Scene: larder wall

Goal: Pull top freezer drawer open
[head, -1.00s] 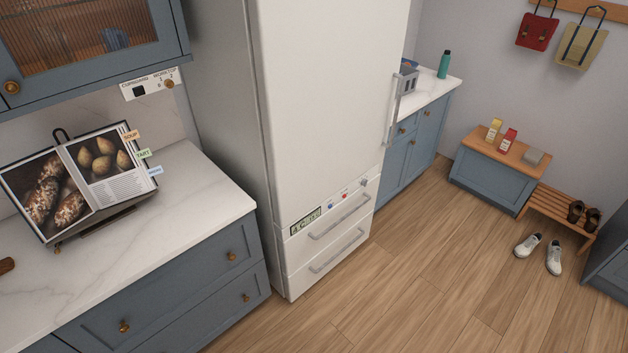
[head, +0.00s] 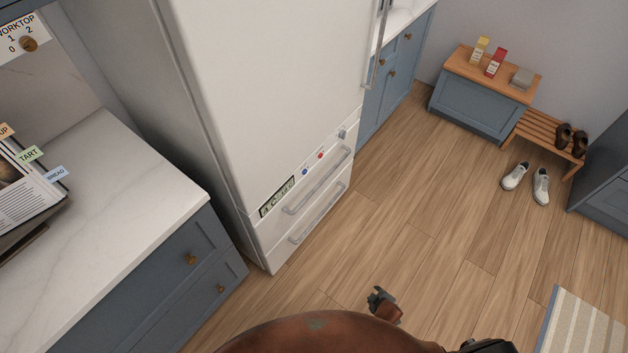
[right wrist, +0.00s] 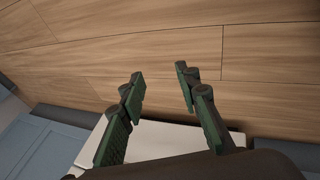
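The white fridge-freezer (head: 265,90) stands left of centre in the head view, with two drawers low on its front. The top freezer drawer (head: 275,222) has a grey bar handle (head: 318,182) and looks shut. The lower drawer (head: 287,252), also with a bar handle, looks shut too. My right gripper (head: 378,298) is low over the floor, in front of the drawers and apart from them. In the right wrist view its two green-padded fingers (right wrist: 160,90) are spread with nothing between them. My left gripper is not in view.
A blue drawer unit with a white worktop (head: 130,190) stands left of the fridge. Open wooden floor (head: 430,220) lies in front and to the right. A blue bench (head: 480,100), white shoes (head: 527,183) and a striped rug (head: 585,325) are further right.

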